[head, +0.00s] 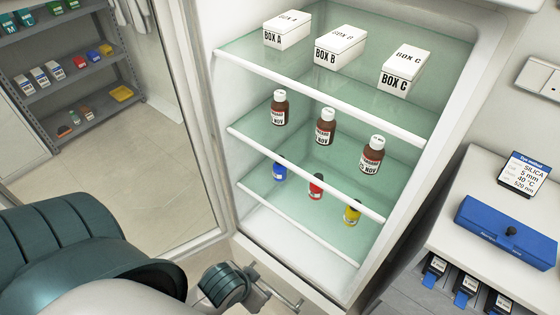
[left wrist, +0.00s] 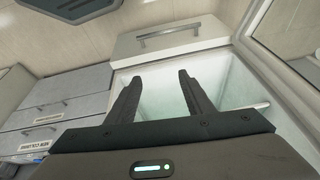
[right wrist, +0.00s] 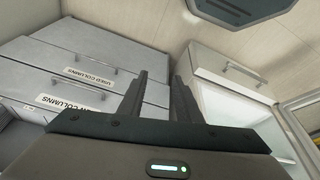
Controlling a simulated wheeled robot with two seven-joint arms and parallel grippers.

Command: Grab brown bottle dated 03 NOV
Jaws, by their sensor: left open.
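Three brown bottles with white caps and white labels stand upright on the fridge's middle glass shelf: a left one (head: 279,108), a middle one (head: 326,128) and a right one (head: 371,157). Each label ends in NOV, but the day numbers are too small to read surely. My left gripper (head: 284,293) is low in front of the fridge, below the shelves and apart from the bottles. In the left wrist view its fingers (left wrist: 157,95) are apart with nothing between them. My right gripper (right wrist: 160,95) shows only in its own wrist view, fingers apart and empty.
Shelf front rails (head: 300,163) run below the bottles. White boxes, BOX A (head: 288,31), BOX B (head: 340,47) and BOX C (head: 402,70), sit on the shelf above. Blue, red and yellow containers stand below. The open glass door (head: 130,150) is at left, a counter (head: 480,185) at right.

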